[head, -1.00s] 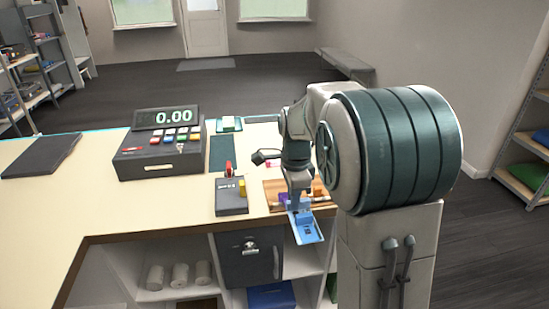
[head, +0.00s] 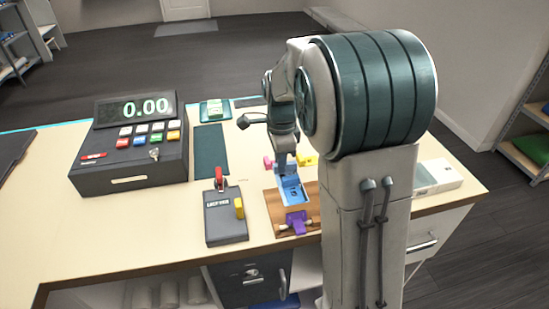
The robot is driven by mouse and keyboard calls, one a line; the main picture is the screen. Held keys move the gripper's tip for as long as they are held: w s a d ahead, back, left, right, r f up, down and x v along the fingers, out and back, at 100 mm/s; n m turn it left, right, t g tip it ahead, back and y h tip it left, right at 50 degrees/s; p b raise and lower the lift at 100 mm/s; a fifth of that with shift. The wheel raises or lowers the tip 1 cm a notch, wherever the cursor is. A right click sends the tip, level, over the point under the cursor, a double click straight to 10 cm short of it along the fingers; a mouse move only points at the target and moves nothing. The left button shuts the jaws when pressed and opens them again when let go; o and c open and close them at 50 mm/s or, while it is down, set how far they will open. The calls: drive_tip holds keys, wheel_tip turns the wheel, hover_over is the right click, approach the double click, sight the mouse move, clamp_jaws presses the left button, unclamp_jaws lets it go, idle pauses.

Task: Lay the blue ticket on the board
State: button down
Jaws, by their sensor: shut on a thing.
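My gripper (head: 287,172) is shut on the blue ticket (head: 294,193), a flat light-blue piece with a darker mark. The ticket is over the back part of the wooden board (head: 283,207) on the counter. I cannot tell whether it touches the board or hangs just above it. A purple piece (head: 296,221) lies on the front part of the board. My arm hides the board's right side.
A dark card machine (head: 225,217) with a red lever stands left of the board. Pink (head: 268,162) and yellow (head: 308,159) pieces are behind it. A cash register (head: 130,145) is further left. A dark green mat (head: 211,152) lies between, with bare counter around it.

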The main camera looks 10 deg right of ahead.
sight(279, 178)
drive_tip(key=shift+w+f, duration=0.25)
drive_tip(key=shift+f, duration=0.85)
drive_tip(key=shift+w+f+b, duration=0.15)
drive_tip(key=shift+f+b, duration=0.65)
drive_tip(key=shift+f, duration=0.15)
drive_tip(key=shift+f+b, duration=1)
drive_tip(key=shift+f, duration=0.45)
drive_tip(key=shift+f, duration=0.25)
drive_tip(key=c, duration=0.8)
unclamp_jaws()
drive_tip(key=shift+c, duration=0.2)
